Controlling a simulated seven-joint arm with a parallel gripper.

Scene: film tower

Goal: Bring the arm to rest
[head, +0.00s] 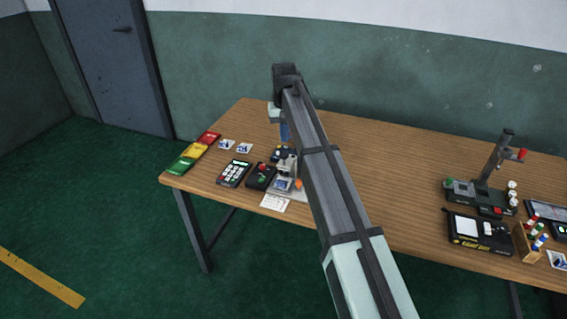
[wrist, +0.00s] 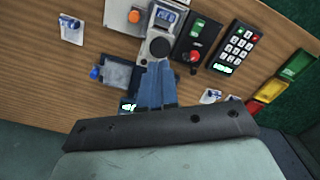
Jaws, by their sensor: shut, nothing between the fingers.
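My arm (head: 340,190) reaches out from the lower right over the wooden table (head: 350,135). Its end is bent down above the left half of the table. My gripper (head: 285,138) shows as a small blue shape there, partly hidden by the arm. In the wrist view my gripper (wrist: 156,66) has its two blue fingers side by side, shut and empty. They point toward a grey device with a dark round knob (wrist: 159,46). I cannot tell how high the fingertips are above it.
A keypad (head: 234,173) and a box with a red knob (head: 262,175) lie left of the grey device. Red, yellow (head: 195,151) and green trays line the left edge. A stand (head: 492,170) and bottle rack (head: 527,243) are at the right. The table's middle is clear.

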